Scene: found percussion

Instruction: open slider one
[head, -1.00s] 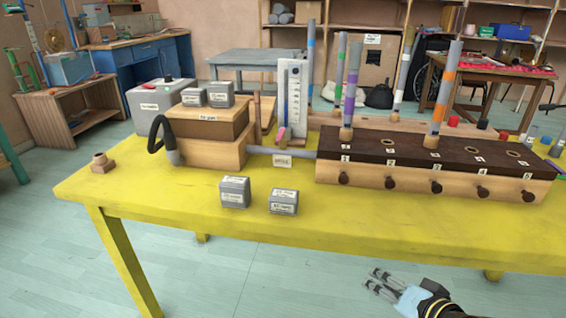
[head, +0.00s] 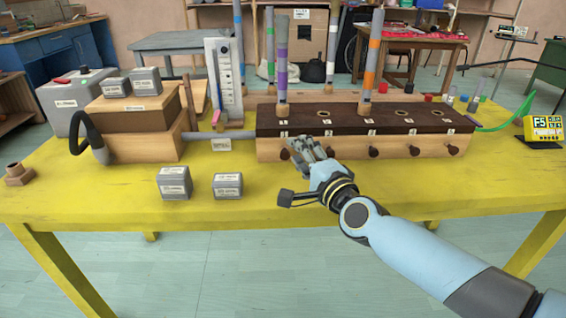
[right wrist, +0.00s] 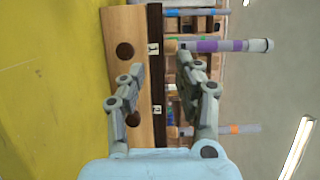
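The long wooden box (head: 330,151) with a dark top stands on the yellow table, with a row of dark round slider knobs along its front. Slider one's knob (head: 285,154) is the leftmost, below label 1. In the right wrist view this knob (right wrist: 124,50) shows beyond the fingers. My right gripper (head: 308,146) is in front of the box, just right of knob one, and partly covers knob two's area. The right wrist view shows its fingers (right wrist: 160,72) open with nothing gripped between them. My left gripper is not in view.
Two small grey labelled blocks (head: 174,183) (head: 227,186) stand on the table left of my right gripper. A striped purple tube (head: 282,75) stands upright on the box above label 1. A grey pipe (head: 205,135) joins the box to the wooden bellows-like stack (head: 140,147).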

